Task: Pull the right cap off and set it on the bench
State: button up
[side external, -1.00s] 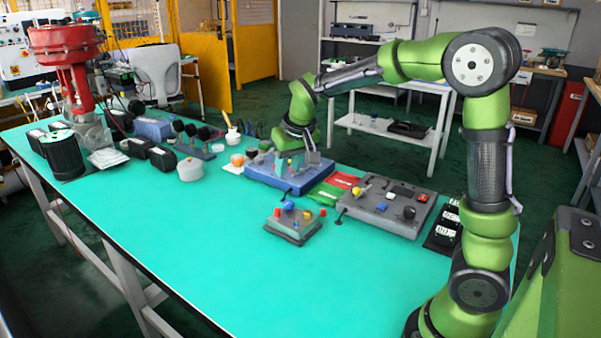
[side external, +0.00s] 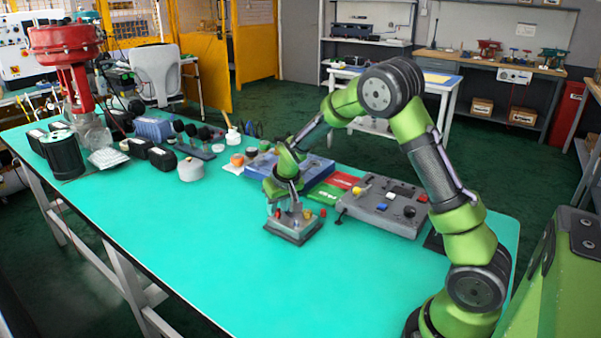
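A small grey box (side external: 293,229) with coloured caps on top stands near the middle of the green bench (side external: 220,265). A red cap (side external: 277,212) shows at its left and an orange-yellow cap (side external: 307,213) at its right. My gripper (side external: 290,207) points down over the middle and back of this box, between these two caps in the picture. It hides the blue cap seen there earlier. The fingers are small and dark, and I cannot tell whether they are open, shut or touching a cap.
A larger grey control panel (side external: 385,207) lies to the right, beside red and green pieces (side external: 338,187). A blue box (side external: 318,168) is behind my gripper. A white-grey pot (side external: 190,170) and several dark parts stand at left. The bench front is clear.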

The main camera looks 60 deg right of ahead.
jog(key=shift+f, duration=0.2)
jog(key=c, duration=0.5)
grip_shut()
